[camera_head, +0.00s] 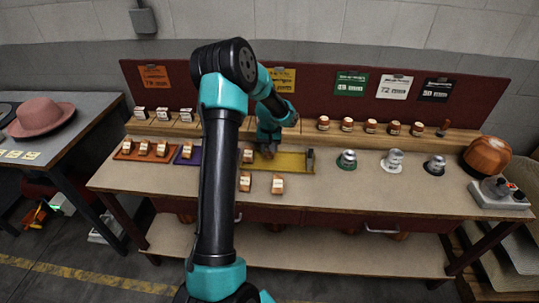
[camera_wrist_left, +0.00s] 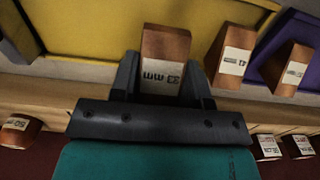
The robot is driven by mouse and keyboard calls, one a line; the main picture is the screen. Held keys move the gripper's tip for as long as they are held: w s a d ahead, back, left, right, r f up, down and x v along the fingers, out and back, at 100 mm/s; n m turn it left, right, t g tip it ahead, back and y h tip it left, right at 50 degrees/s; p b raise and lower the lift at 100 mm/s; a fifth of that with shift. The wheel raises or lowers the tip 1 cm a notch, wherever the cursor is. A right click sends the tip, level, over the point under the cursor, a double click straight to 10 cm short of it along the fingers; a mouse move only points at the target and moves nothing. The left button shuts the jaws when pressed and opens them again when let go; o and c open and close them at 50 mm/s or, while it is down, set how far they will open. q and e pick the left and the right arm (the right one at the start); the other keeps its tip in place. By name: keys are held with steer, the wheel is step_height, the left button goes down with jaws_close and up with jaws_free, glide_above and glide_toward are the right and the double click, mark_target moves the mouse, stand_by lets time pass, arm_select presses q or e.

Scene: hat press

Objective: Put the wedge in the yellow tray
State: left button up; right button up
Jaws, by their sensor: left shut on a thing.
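My left gripper (camera_head: 267,152) is over the left half of the yellow tray (camera_head: 293,164). In the left wrist view my left gripper (camera_wrist_left: 162,88) is shut on a brown wooden wedge (camera_wrist_left: 166,48) with a white millimetre label. The yellow tray (camera_wrist_left: 95,25) lies behind the held wedge in that view. I cannot tell whether the wedge touches the tray. In the head view the gripper and arm mostly hide it. Another labelled wedge (camera_head: 248,155) stands close to the left of the gripper; it also shows in the left wrist view (camera_wrist_left: 228,58). My right gripper is not in view.
Two wedges (camera_head: 245,182) (camera_head: 277,184) stand on the bench in front. An orange tray (camera_head: 122,154) with several wedges and a purple tray (camera_head: 188,160) lie to the left. A back shelf (camera_head: 300,131) carries more pieces. Metal cans (camera_head: 393,161) stand to the right.

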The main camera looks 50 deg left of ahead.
mark_target(269, 154)
arm_select(q)
steer(key=shift+f, duration=1.85)
steer(key=shift+f, duration=0.15)
steer(key=o, duration=0.9)
step_height(269, 154, up, 12)
steer(key=shift+r, duration=0.2)
